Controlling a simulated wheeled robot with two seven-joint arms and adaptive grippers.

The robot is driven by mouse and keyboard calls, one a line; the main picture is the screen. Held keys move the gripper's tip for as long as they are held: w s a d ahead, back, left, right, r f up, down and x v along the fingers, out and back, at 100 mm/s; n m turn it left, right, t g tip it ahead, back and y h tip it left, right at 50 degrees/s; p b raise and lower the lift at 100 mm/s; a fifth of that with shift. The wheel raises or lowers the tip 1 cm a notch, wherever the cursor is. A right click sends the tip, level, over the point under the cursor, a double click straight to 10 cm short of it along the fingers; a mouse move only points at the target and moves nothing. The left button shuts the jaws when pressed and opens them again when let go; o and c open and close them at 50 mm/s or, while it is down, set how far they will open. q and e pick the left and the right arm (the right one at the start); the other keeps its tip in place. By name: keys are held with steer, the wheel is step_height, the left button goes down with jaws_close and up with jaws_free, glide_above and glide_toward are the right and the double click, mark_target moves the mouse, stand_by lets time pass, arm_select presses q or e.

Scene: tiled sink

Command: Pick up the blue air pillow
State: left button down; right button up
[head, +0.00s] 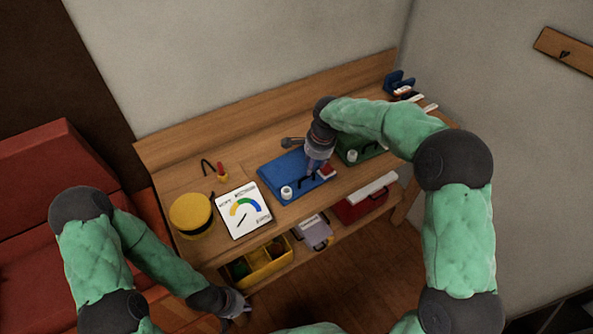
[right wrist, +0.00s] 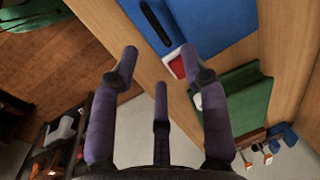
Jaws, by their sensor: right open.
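A flat blue pad (head: 275,177) with a dark handle lies on the wooden bench; it is the large blue thing that fits the air pillow. A white roll and a red-and-white item are on it. It also shows at the top of the right wrist view (right wrist: 205,20). My right gripper (head: 315,172) is over its right end in the head view. In the right wrist view its fingers (right wrist: 162,68) are spread apart with nothing between them. I cannot tell whether they touch the pad. My left gripper (head: 238,308) hangs low in front of the bench, its finger opening unclear.
A similar green pad (head: 358,150) lies just right of the blue one. A gauge card (head: 243,212) and yellow round item (head: 190,214) are to the left. A yellow bin (head: 262,264) and red case (head: 358,206) sit on the lower shelf.

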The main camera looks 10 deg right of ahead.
glide_above(308, 182)
steer(key=s, duration=0.1)
steer(key=f, duration=0.4)
steer(key=shift+d+f+b, duration=0.1)
steer(key=shift+d+b, duration=0.25)
steer(key=f, duration=0.1)
steer(key=f+b, duration=0.1)
steer(key=f, duration=0.2)
steer(key=shift+w+a+f, duration=0.25)
steer(key=shift+w+f, duration=0.05)
steer(key=shift+f, duration=0.1)
steer(key=shift+s, duration=0.15)
jaws_close()
